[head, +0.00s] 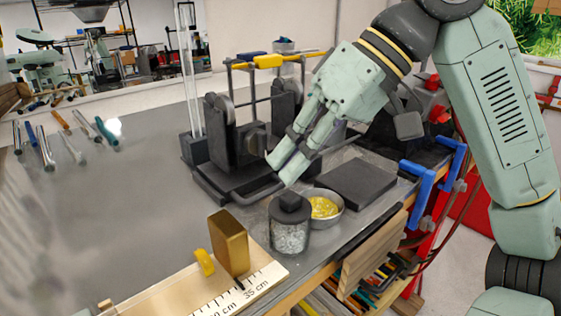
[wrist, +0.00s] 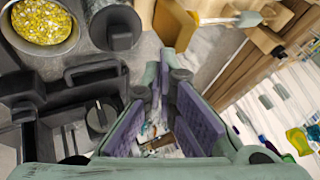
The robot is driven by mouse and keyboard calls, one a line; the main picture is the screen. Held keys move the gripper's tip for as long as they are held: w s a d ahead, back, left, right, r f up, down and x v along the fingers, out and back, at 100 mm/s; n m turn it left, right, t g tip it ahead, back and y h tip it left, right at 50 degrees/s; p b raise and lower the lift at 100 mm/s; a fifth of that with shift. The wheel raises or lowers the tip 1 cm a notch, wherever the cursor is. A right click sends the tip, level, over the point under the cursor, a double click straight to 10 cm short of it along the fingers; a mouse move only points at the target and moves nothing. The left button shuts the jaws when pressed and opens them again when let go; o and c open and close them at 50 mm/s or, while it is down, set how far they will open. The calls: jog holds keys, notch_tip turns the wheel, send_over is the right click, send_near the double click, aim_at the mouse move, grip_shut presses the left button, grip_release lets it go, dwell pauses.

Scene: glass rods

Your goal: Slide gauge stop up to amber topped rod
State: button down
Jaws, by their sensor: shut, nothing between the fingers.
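A brass block (head: 229,243), seemingly the gauge stop, stands upright on a pale wooden board (head: 262,280) with a centimetre scale, near its 35 cm end. In the wrist view the brass block (wrist: 175,24) shows near the top. My gripper (head: 281,167) is shut and empty, above the bench beside the dark apparatus, up and right of the block. Its purple-padded fingers (wrist: 163,100) show in the wrist view.
A lidded jar (head: 289,225) and a bowl of yellow granules (head: 325,206) stand between my gripper and the board. The dark apparatus (head: 222,170) is just left of my gripper. A dark flat block (head: 357,185) lies right. Several tools lie far left; the bench middle is clear.

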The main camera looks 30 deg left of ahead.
aim_at(232, 216)
jog(key=p+x, duration=0.1)
jog(key=x, duration=0.7)
jog(key=shift+a+f, duration=0.15)
jog(key=shift+s+a, duration=0.2)
jog(key=shift+s, duration=0.4)
jog(key=shift+s+a, duration=0.25)
jog(key=shift+s, duration=0.4)
